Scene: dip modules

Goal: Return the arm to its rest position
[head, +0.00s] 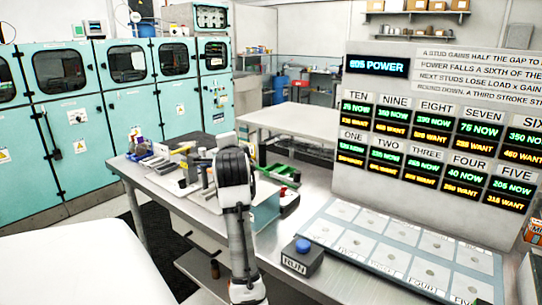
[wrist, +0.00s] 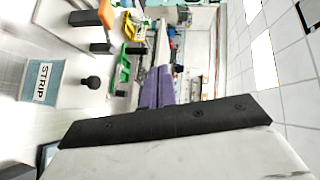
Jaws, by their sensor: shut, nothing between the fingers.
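My arm (head: 237,215) rises in the middle of the head view, bent at a black joint above the metal bench. My gripper (wrist: 158,70) shows in the wrist view as two purple fingers side by side, shut with nothing between them. It is clear of the objects around it. In the head view the arm hides the gripper, so its exact place over the bench cannot be told there.
The bench (head: 322,178) carries a blue RUN button (head: 303,245), a pale numbered panel (head: 400,245) and a cluster of tools at its left. A display board (head: 430,60) stands behind. A STRIP label (wrist: 42,82) and green piece (wrist: 122,74) show in the wrist view.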

